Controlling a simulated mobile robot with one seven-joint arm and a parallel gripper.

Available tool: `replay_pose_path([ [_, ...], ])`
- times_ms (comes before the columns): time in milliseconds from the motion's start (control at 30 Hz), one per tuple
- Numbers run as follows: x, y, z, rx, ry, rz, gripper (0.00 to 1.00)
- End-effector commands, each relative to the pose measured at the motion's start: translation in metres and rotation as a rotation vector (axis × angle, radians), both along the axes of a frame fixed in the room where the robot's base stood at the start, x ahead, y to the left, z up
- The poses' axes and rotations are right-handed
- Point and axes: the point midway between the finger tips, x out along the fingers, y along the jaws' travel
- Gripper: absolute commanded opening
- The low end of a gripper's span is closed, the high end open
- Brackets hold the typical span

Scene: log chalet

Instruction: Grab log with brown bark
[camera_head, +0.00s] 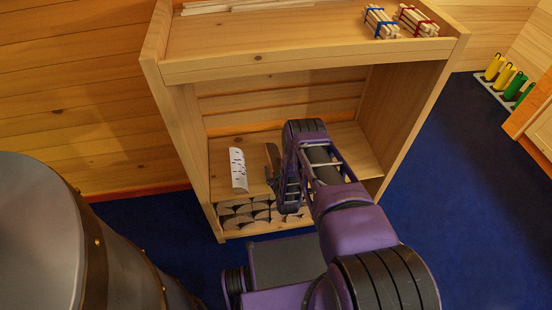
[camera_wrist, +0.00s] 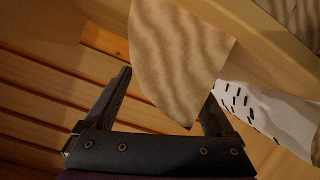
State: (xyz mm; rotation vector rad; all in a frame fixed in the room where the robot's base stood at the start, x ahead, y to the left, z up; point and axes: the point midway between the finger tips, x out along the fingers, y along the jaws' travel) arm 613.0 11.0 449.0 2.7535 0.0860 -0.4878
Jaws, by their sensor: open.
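A split log with a pale tan cut face (camera_wrist: 182,55) fills the upper middle of the wrist view, at and between the fingertips of my gripper (camera_wrist: 168,84). In the head view a dark brown, narrow shape that looks like the brown-bark log (camera_head: 273,156) is on the middle shelf, right beside my gripper (camera_head: 277,180). My gripper is open. I cannot tell whether either finger touches the log. Much of the log's bark is hidden in the wrist view. A white-barked log with dark marks (camera_head: 238,170) lies to the left; it also shows in the wrist view (camera_wrist: 268,115).
The wooden shelf unit (camera_head: 318,58) has side walls and a top board close around my arm. Several split logs (camera_head: 262,212) are stacked in the lower compartment. Tied stick bundles (camera_head: 381,21) lie on top. Blue floor (camera_head: 425,190) is open to the right.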

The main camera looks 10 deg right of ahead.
Motion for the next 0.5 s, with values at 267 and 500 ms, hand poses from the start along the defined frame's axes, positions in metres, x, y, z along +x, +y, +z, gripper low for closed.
replay_pose_path([
  [267, -0.0030, 0.0006, -0.0020, 0.000, 0.000, 0.000, 0.89],
  [500, -0.0027, 0.0005, -0.0018, -0.001, 0.000, 0.000, 0.55],
])
